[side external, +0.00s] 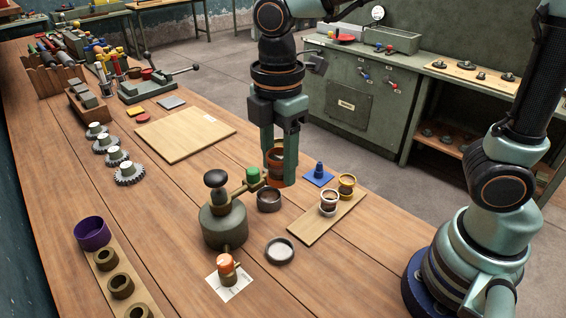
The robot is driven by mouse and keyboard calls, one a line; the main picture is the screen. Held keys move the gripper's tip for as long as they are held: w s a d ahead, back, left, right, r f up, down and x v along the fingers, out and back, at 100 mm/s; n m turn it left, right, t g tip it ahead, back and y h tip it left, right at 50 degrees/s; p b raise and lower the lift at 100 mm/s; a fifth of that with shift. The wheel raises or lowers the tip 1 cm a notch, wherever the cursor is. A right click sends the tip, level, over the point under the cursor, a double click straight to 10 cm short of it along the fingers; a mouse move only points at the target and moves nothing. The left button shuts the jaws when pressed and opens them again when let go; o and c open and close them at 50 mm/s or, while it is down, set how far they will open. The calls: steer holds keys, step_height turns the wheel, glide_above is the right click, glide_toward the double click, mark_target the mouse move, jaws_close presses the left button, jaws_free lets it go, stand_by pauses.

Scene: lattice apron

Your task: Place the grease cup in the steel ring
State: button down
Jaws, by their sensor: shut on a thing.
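My gripper (278,165) points straight down, shut on a copper-brown cup (277,152), which I take to be the grease cup. The fingers hide part of it, and it looks held above the table. Below and slightly left of it a dark ring (269,206) lies on the table. A grey metal ring (281,260) lies nearer the camera, apart from the dark one. I cannot tell for certain which of the two is the steel ring. Both look empty.
A round grey pot with a black knob (226,226) and a green-capped side arm (253,174) stands close left of my gripper. An orange-topped piece (226,265) stands on white paper. A wooden board (305,232) with silver and gold cups lies right.

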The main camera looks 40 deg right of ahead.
mark_target(280, 253)
step_height(280, 253, down, 20)
steer(key=shift+a+r, duration=0.1)
steer(key=shift+r, duration=0.15)
stand_by(0.3)
steer(key=shift+f, duration=0.25)
steer(key=shift+f, duration=0.4)
steer(key=shift+c, duration=1.4)
jaws_free()
steer(key=shift+s, duration=0.1)
step_height(280, 253, up, 12)
steer(key=s+d+r+m+t, duration=0.1)
steer(key=d+r+m+t, duration=0.4)
steer(key=d+r+m, duration=0.7)
steer(key=d+m, duration=0.3)
steer(key=m, duration=0.1)
steer(key=shift+s+r+m+t, duration=0.2)
steer(key=shift+r+m+t, duration=0.1)
steer(key=shift+m, duration=0.1)
steer(key=shift+d, duration=0.1)
